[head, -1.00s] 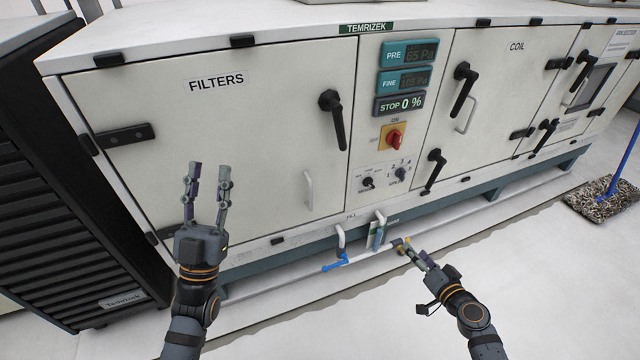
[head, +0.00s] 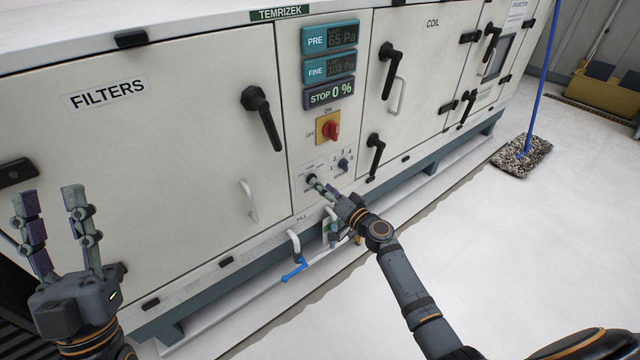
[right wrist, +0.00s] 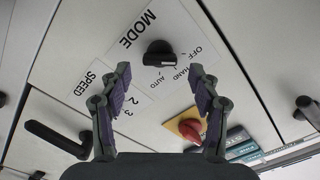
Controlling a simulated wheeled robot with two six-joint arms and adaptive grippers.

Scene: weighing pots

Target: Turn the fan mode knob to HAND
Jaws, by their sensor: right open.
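The fan mode knob (right wrist: 158,54) is small and black, on a white plate marked MODE, OFF, HAND and AUTO. In the right wrist view it lies between and beyond my right gripper's fingertips (right wrist: 160,78), apparently untouched. Which mark its pointer faces is hard to tell. In the head view the mode knob (head: 311,179) is partly hidden by my right gripper (head: 322,188), which is at the panel. The right gripper is open. My left gripper (head: 50,195) is open and empty in front of the FILTERS door.
The speed knob (head: 343,164) sits close to the right of the mode knob. A red rotary switch (head: 331,130) on a yellow plate is above. Black door handles (head: 262,115) stick out on both sides. A blue-handled valve (head: 295,270) is below.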

